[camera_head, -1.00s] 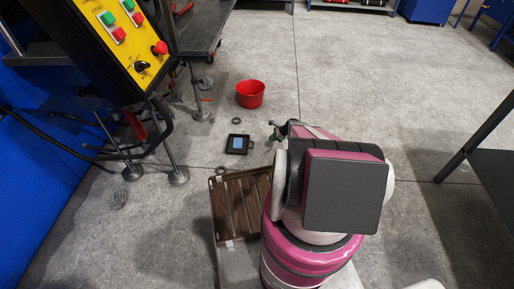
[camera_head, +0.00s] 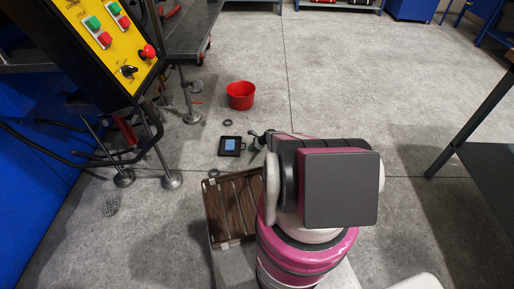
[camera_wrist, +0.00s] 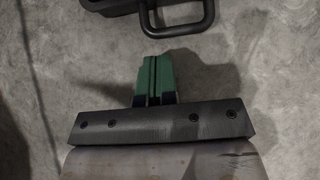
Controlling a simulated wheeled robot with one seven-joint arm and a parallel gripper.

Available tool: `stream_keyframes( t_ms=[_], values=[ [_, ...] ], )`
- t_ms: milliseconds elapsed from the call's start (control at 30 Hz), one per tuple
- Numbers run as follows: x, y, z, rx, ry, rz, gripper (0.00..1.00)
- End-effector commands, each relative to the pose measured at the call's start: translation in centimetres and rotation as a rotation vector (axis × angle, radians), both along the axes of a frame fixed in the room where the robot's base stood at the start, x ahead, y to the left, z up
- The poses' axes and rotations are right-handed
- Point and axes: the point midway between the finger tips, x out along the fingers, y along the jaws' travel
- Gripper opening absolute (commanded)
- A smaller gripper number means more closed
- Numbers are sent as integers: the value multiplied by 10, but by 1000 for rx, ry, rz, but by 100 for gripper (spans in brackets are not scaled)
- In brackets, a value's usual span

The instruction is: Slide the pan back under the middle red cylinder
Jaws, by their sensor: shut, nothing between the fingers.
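A flat black square object with a pale blue middle (camera_head: 231,145), which may be the pan, lies on the floor in the head view. It has a small loop on its right side. In the wrist view, a black part with a loop handle (camera_wrist: 180,22) shows at the top edge, mostly cut off. My gripper (camera_wrist: 154,60) has its green fingers together and empty, pointing at that handle with a gap between. In the head view my arm hides most of the gripper. A red upright part (camera_head: 126,130) shows under the machine; I cannot tell if it is the middle red cylinder.
A yellow control panel (camera_head: 112,40) and machine legs stand at the left. A red bucket (camera_head: 240,95) and a small dark ring (camera_head: 227,123) are on the floor. A dark table (camera_head: 490,165) is at the right. Open floor lies at the back middle.

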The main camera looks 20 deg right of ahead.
Motion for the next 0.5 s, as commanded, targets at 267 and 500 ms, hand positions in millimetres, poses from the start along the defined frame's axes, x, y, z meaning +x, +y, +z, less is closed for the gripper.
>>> stream_keyframes(
  t_ms=[267, 500],
  values=[
    [4, 13, 0, -1, 0, -1, 0],
    [4, 13, 0, -1, 0, -1, 0]
  ],
)
